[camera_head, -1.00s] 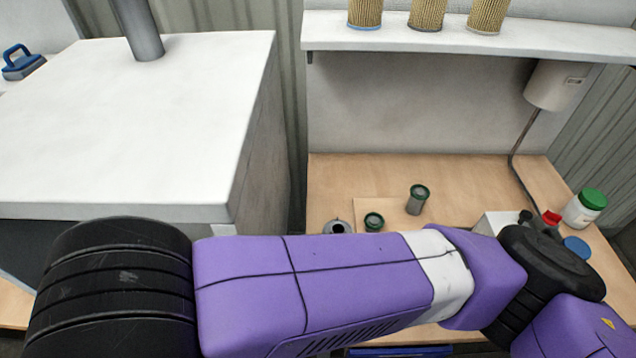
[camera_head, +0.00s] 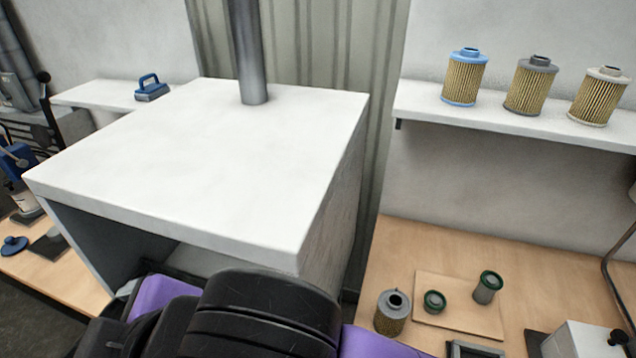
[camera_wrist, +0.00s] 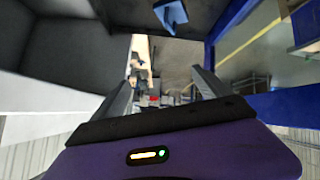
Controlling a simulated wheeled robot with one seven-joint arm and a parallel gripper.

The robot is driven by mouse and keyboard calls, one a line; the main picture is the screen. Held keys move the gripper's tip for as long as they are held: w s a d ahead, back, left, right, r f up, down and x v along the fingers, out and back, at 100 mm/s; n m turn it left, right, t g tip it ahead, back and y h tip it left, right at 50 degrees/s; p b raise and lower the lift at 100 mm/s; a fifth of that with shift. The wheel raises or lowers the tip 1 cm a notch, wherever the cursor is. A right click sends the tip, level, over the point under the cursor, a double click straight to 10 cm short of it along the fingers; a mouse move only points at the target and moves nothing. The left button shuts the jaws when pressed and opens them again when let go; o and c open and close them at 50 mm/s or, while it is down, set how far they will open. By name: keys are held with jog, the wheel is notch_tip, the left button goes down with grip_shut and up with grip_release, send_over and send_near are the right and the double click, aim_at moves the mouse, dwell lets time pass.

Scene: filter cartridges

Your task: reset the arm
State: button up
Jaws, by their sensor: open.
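My gripper (camera_wrist: 160,100) shows in the wrist view, its two dark fingers apart with nothing between them. It is outside the head view. In the head view my purple and black arm crosses the bottom, in front of the white box-shaped hood (camera_head: 210,165). Three pleated filter cartridges stand on the white wall shelf (camera_head: 420,110): one with blue ends (camera_head: 464,80), one with grey ends (camera_head: 530,88) and one with pale ends (camera_head: 599,97). A further grey-topped cartridge (camera_head: 391,315) stands on the wooden bench, beside a board with two green-rimmed cups (camera_head: 487,288) (camera_head: 434,302).
A grey pipe (camera_head: 249,55) rises from the hood top. A blue-handled tool (camera_head: 151,88) lies on a side shelf at left. A white box (camera_head: 588,342) stands at lower right. The bench (camera_head: 440,245) behind the board is clear.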

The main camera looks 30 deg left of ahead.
jog(key=w+r+m+t+y, duration=0.4)
jog(key=w+r+m+y, duration=0.45)
jog(key=r, duration=0.45)
jog(key=w+d+m+t, duration=0.1)
jog(key=w+d+t, duration=0.1)
jog(key=d+t, duration=0.1)
jog(key=w+d+m+t+y, duration=0.1)
jog(key=w+d+m+t, duration=0.1)
jog(key=w+d, duration=0.1)
jog(key=w+d+m+t+b, duration=0.1)
jog(key=w+d+m+t, duration=0.1)
jog(key=d+t, duration=0.1)
jog(key=shift+w+m+t, duration=0.25)
jog(key=shift+w+t, duration=0.05)
jog(key=w+d+f+m+t+h, duration=0.2)
jog(key=d+f+m+t+h, duration=0.35)
jog(key=d, duration=0.45)
jog(key=w+d+f+m+t+h, duration=0.2)
jog(key=d+f+m+t+h, duration=0.4)
jog(key=d, duration=0.4)
jog(key=s+d+f+n+g+h+b, duration=0.1)
jog(key=s+d+f+g+h, duration=0.6)
jog(key=s+d+f, duration=1.2)
jog(key=s+f+h+b, duration=0.1)
jog(key=s+f, duration=0.2)
jog(key=shift+s+d+f, duration=0.15)
jog(key=shift+s+f, duration=0.05)
jog(key=shift+s, duration=0.2)
jog(key=shift+c, duration=0.5)
